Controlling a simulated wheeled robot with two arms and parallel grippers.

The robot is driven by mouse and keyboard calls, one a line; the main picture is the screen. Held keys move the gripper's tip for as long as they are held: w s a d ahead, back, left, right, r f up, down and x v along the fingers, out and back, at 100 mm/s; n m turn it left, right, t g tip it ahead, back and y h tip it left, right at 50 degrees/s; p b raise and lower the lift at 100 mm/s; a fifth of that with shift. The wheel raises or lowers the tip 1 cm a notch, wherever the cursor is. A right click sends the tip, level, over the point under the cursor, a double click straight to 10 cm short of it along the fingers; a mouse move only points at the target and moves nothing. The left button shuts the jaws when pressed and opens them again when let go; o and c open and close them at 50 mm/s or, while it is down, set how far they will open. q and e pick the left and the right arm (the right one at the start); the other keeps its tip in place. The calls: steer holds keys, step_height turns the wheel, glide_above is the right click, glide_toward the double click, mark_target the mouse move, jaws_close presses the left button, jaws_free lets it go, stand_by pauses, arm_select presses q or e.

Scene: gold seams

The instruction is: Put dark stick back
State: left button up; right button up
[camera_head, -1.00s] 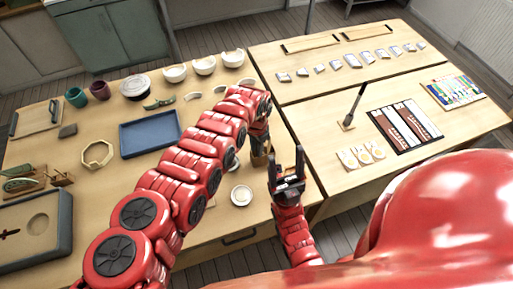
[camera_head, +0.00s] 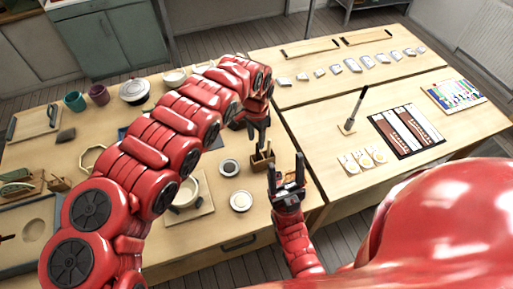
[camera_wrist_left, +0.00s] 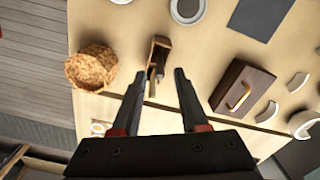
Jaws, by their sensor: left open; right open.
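A small wooden holder (camera_head: 262,158) stands near the front edge of the left table; it also shows in the left wrist view (camera_wrist_left: 160,52). A short dark-tipped piece (camera_wrist_left: 152,87) shows at the holder; I cannot tell whether it is a stick standing in it. Another dark stick (camera_head: 357,104) stands tilted on a small wooden base on the right table. My left gripper (camera_head: 257,132) is open and empty, above and just behind the holder, with its fingers (camera_wrist_left: 159,76) pointing towards it. My right gripper (camera_head: 286,166) is open and empty, pointing up beside the holder at the table edge.
A white bowl on a board (camera_head: 190,190), two round dishes (camera_head: 240,201) and a brown crumbly lump (camera_wrist_left: 91,67) lie around the holder. A brown block with a gold handle (camera_wrist_left: 241,90) lies close by. My left arm hides much of the left table.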

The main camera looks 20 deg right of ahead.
arm_select(q)
step_height(320, 180, up, 2)
steer(key=shift+w+r+b, duration=0.1)
steer(key=shift+r+b, duration=0.1)
steer(key=shift+b, duration=0.15)
steer(key=shift+r, duration=0.7)
